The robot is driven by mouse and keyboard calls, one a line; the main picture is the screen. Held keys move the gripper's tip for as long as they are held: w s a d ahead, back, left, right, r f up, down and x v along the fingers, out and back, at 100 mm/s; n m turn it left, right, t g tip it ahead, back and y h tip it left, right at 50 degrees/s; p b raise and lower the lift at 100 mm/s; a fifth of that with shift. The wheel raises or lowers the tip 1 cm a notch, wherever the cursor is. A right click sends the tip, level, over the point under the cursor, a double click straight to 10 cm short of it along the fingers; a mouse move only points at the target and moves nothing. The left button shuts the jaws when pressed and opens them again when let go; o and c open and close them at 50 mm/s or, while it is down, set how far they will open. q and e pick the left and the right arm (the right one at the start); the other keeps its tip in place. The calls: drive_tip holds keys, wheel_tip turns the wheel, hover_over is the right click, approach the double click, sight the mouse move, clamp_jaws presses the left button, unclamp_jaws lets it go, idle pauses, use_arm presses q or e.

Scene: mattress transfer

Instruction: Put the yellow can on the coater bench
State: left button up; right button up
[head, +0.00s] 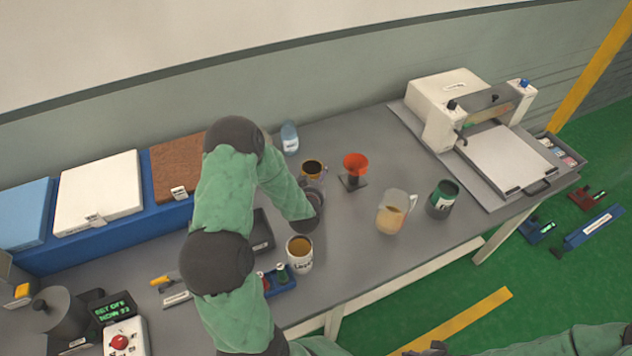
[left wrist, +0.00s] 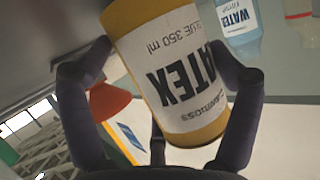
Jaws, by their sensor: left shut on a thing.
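The yellow can (head: 313,168) has a white label and shows just beyond my left gripper (head: 314,192) in the head view. In the left wrist view the can (left wrist: 172,75) fills the middle, between the dark fingers of my left gripper (left wrist: 157,48), which is shut on it. The grey bench (head: 350,270) has the white coater (head: 450,105) at its right end. The can is over the middle of this bench. I cannot tell whether its base touches the top. My right gripper is not in view.
A red funnel (head: 355,165) on a stand is close right of the can. A clear bottle (head: 290,138) is behind it. A white can (head: 300,254) stands in front, a jug (head: 394,212) and a green can (head: 443,200) to the right. Bare bench lies between funnel and coater.

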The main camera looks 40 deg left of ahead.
use_arm(q)
drive_tip(key=shift+f, duration=0.2)
drive_tip(key=o, duration=1.2)
drive_tip(key=shift+r, duration=0.2)
drive_tip(key=p+v, duration=0.1)
drive_tip(key=v, duration=0.6)
drive_tip(key=shift+s+d, duration=0.15)
drive_tip(key=shift+s, duration=0.1)
